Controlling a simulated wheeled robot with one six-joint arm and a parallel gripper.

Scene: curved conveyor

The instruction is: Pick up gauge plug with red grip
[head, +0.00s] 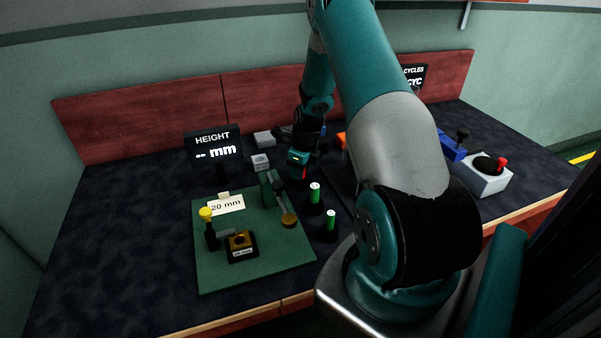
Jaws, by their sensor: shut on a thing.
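My gripper (301,171) is in the middle of the table, pointing down and shut on the gauge plug with red grip (305,174). Only a small strip of red shows at the jaws, and the rest of the plug is hidden. A dark round base (298,184) is just below the gripper. I cannot tell whether the plug is still in it or clear of it.
Two green-topped plugs (315,190) (331,219) stand in dark bases close in front. A green mat (270,268) with a gauge fixture (240,246) and a "20 mm" card (225,204) lies left. A HEIGHT display (213,145) stands behind. My arm hides the table's right middle.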

